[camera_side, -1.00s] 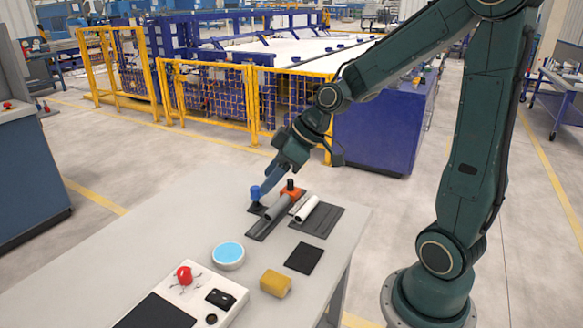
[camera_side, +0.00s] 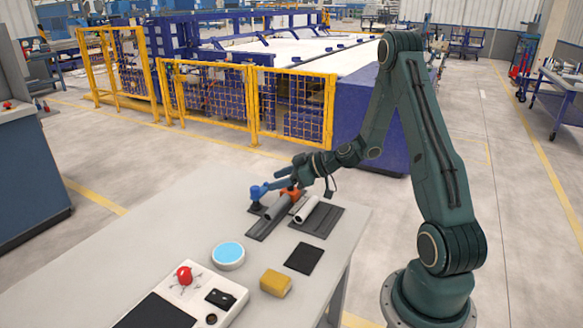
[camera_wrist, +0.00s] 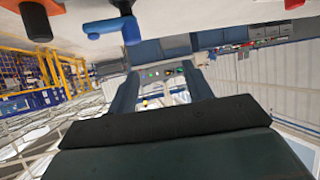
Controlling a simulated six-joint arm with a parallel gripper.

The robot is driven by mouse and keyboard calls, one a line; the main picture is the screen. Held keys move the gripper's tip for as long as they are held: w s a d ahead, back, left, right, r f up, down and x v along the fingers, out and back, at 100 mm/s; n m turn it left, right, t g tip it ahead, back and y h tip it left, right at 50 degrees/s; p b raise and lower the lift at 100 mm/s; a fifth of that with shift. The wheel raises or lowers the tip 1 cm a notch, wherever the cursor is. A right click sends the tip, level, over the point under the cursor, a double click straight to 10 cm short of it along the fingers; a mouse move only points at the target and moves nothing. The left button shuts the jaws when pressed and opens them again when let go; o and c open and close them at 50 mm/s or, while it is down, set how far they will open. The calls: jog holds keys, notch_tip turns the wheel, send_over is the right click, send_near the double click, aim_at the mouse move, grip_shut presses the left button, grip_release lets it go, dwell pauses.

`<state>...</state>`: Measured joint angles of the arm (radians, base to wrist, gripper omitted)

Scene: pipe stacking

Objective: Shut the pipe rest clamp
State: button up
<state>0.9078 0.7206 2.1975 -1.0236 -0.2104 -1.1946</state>
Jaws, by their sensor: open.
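An orange clamp piece (camera_side: 291,191) sits at the far end of the dark pipe rest (camera_side: 263,228). It also shows in the wrist view (camera_wrist: 42,12), with a dark knob. A grey pipe (camera_side: 277,207) lies in the rest. A blue post with a handle (camera_side: 255,196) stands at the far left; in the wrist view the blue handle (camera_wrist: 103,29) is clear of my fingers. My gripper (camera_side: 270,186) is low, tilted nearly level, between the blue post and the orange piece. In the wrist view its fingers (camera_wrist: 161,76) are apart and empty. I cannot tell whether it touches anything.
A white pipe (camera_side: 306,209) lies on a dark plate (camera_side: 319,225) beside the rest. Nearer are a black pad (camera_side: 304,258), a blue-topped round dish (camera_side: 228,255), a yellow block (camera_side: 275,283) and a panel with a red button (camera_side: 184,275). The table's left part is clear.

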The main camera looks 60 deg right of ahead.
aim_at(256, 187)
jog(key=shift+m+t+h, duration=0.5)
jog(key=shift+m+t, duration=0.1)
jog(key=shift+t, duration=0.1)
jog(key=d, duration=0.1)
jog(key=d+f, duration=0.2)
jog(key=shift+s+d+f, duration=0.25)
jog(key=shift+s+d, duration=0.05)
jog(key=shift+d, duration=0.05)
jog(key=shift+w, duration=0.15)
jog(key=x, duration=1.3)
jog(key=shift+w+a+f, duration=0.1)
jog(key=shift+w+f, duration=0.05)
jog(key=shift+f, duration=0.1)
grip_shut()
